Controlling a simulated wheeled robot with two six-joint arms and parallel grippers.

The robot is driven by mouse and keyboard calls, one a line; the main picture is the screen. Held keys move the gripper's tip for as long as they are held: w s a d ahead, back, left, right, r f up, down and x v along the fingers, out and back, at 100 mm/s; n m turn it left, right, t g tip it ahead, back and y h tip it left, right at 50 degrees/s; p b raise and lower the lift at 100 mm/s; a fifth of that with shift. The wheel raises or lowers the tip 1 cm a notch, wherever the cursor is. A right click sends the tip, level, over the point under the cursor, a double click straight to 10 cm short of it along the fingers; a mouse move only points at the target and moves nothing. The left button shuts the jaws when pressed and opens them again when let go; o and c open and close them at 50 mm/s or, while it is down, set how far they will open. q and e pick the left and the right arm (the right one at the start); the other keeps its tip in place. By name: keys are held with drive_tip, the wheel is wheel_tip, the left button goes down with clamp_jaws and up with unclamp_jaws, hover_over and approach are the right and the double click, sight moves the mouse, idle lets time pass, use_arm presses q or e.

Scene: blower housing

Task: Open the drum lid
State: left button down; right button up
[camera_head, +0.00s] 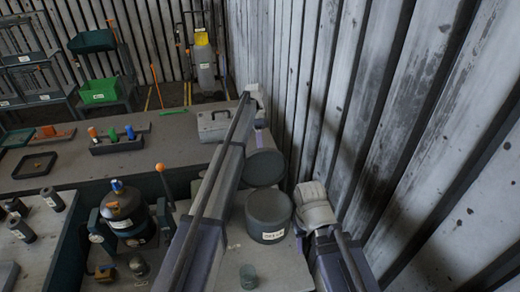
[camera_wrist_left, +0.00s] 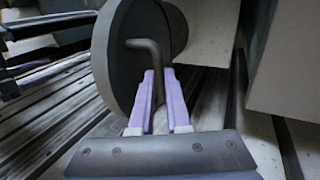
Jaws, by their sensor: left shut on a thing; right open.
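In the left wrist view a dark round lid (camera_wrist_left: 115,62) shows face-on with a bent rod handle (camera_wrist_left: 143,44). My left gripper (camera_wrist_left: 160,82) is shut on the end of this rod. In the head view two dark round drums stand on the bench: one with a white label (camera_head: 268,208), and one behind it (camera_head: 266,165), partly covered by my left arm. My left fingers are mostly hidden there, and I cannot tell for sure which drum the handle belongs to. My right gripper (camera_head: 316,205) is right of the labelled drum, apart from any held object; its fingertips are unclear.
A corrugated wall stands close on the right. A grey case (camera_head: 213,124) and a rack of coloured bottles (camera_head: 118,142) lie on the far bench. A small cylinder (camera_head: 248,276) is in front.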

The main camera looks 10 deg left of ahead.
use_arm(q)
drive_tip(key=c, duration=0.9)
unclamp_jaws()
drive_tip(key=shift+r, duration=0.1)
wheel_tip(320, 180, up, 10)
drive_tip(key=p, duration=1)
